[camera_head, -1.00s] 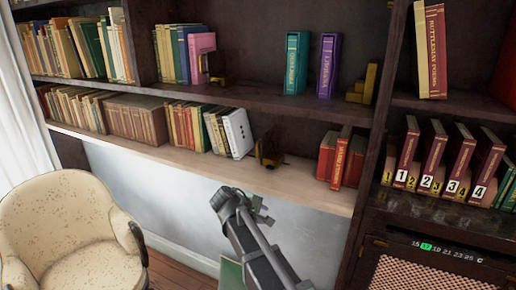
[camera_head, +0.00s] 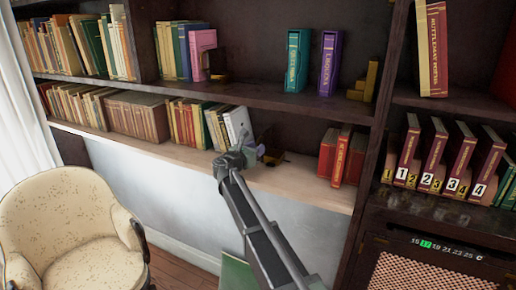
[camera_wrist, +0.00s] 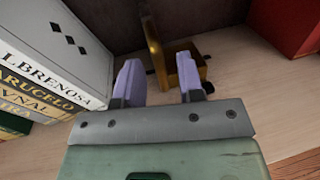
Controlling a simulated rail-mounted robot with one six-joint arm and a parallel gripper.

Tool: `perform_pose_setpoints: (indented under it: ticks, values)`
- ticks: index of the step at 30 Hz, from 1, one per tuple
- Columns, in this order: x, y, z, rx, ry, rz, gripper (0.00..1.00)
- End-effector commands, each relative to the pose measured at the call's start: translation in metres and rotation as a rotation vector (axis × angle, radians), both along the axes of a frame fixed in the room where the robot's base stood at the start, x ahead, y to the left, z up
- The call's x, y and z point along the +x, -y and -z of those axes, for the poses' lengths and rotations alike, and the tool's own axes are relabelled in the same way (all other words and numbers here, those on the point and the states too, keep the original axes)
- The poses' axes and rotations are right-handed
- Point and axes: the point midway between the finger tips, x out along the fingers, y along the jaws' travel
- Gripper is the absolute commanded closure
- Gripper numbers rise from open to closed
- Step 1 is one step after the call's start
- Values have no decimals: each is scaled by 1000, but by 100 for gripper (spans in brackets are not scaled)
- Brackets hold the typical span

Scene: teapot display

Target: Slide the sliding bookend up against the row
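The bookend (camera_head: 275,158), dark with brass-coloured parts, stands on the lower shelf, right of the row of books and partly hidden by my gripper. The row's right end is a white book (camera_head: 238,124) that leans slightly; a gap separates it from the bookend. My gripper (camera_head: 256,152) is at the lower shelf, in front of the bookend. In the wrist view my gripper (camera_wrist: 160,82) is open with two pale purple fingers apart. The bookend (camera_wrist: 188,72) shows just beyond the right finger; whether they touch I cannot tell. The white book (camera_wrist: 62,45) is at left.
Red books (camera_head: 342,157) stand farther right on the lower shelf. The upper shelf (camera_head: 270,101) is above and behind my gripper, with a teal book (camera_head: 297,60), a purple book (camera_head: 328,63) and a stepped brass piece (camera_head: 364,85). An armchair (camera_head: 65,225) stands at lower left.

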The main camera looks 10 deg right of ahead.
Motion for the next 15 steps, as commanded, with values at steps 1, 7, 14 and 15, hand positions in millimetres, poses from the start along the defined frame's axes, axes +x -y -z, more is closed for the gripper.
perform_pose_setpoints:
  ticks: [1,7,14,15]
  values:
    - [6,5,0,0,0,1,65]
    - [12,12,0,1,1,0,65]
    - [12,11,0,1,1,0,79]
    - [11,11,0,1,1,0,85]
